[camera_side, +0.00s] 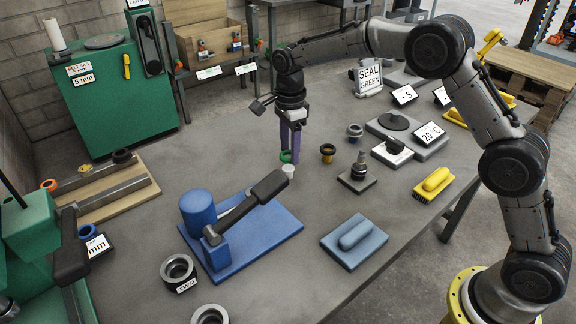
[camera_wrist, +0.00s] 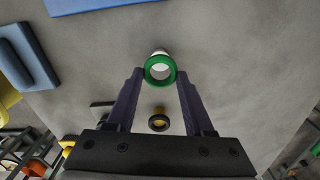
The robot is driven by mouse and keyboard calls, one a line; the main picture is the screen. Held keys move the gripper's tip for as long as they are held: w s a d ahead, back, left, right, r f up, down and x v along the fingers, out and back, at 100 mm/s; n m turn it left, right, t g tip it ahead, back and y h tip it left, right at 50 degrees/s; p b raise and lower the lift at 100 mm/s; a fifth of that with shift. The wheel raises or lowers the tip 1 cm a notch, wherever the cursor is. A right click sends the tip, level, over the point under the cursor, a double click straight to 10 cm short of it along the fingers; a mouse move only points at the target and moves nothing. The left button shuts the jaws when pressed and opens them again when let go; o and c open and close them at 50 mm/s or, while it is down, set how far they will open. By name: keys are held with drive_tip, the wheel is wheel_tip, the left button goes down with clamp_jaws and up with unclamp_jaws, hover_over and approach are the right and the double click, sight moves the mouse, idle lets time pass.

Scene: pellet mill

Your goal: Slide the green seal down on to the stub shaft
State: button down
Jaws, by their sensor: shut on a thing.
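The green seal (camera_side: 286,157) is a ring held between the tips of my gripper (camera_side: 290,152), above the grey bench. In the wrist view the green seal (camera_wrist: 160,84) sits between the purple fingertips of my gripper (camera_wrist: 160,72), which touch its two sides. A small white round piece (camera_side: 289,171) stands just below and in front of the seal; it shows partly behind the ring in the wrist view (camera_wrist: 160,53).
A black-and-yellow ring piece (camera_side: 327,151) stands between my gripper and the post. A blue press with a black lever (camera_side: 256,200) is at front left. A blue block (camera_side: 354,243) and yellow brush (camera_side: 434,185) lie nearer.

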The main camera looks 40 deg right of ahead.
drive_tip(key=shift+r, duration=2.05)
drive_tip(key=c, duration=0.9)
unclamp_jaws()
clamp_jaws()
